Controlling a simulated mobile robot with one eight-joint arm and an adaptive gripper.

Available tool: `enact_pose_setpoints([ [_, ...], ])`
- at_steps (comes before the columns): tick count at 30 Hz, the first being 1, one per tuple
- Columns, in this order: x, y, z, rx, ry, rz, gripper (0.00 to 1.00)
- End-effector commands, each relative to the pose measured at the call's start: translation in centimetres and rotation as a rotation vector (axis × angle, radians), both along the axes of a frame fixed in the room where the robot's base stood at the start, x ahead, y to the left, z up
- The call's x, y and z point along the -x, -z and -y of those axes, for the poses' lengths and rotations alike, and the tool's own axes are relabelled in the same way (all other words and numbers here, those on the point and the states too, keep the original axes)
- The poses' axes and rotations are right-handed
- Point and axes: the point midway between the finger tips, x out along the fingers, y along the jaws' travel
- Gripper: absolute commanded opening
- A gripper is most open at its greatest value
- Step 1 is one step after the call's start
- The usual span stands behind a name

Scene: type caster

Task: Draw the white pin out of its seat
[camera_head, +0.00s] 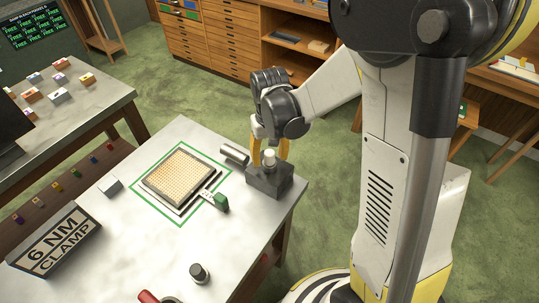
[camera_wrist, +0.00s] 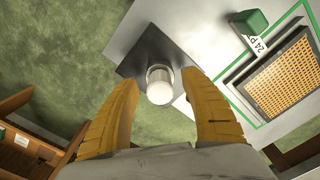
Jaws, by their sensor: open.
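The white pin (camera_head: 269,155) stands upright in a dark grey block, its seat (camera_head: 266,180), near the table's right corner. In the wrist view the pin's white round top (camera_wrist: 160,88) shows between my gripper's fingers, with the dark seat (camera_wrist: 148,50) beyond it. My gripper (camera_head: 270,155) has yellow fingers, one on each side of the pin. In the wrist view my gripper (camera_wrist: 164,85) is open, with a gap between the pin and each finger. The lower part of the pin is hidden in the seat.
A grey cylinder (camera_head: 234,153) lies close left of the seat. A gridded plate (camera_head: 182,176) sits inside a green outline, with a green block (camera_head: 221,202) beside it. A dark knob (camera_head: 199,273) and a clamp sign (camera_head: 54,240) are nearer the front.

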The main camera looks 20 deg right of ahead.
Motion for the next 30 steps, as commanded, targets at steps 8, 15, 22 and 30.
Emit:
enact_pose_setpoints([
  [8, 0.0, 0.0, 0.0, 0.000, 0.000, 0.000, 0.00],
  [15, 0.0, 0.0, 0.0, 0.000, 0.000, 0.000, 0.00],
  [22, 0.0, -0.3, 0.0, 0.000, 0.000, 0.000, 0.00],
  [30, 0.0, -1.1, 0.0, 0.000, 0.000, 0.000, 0.00],
])
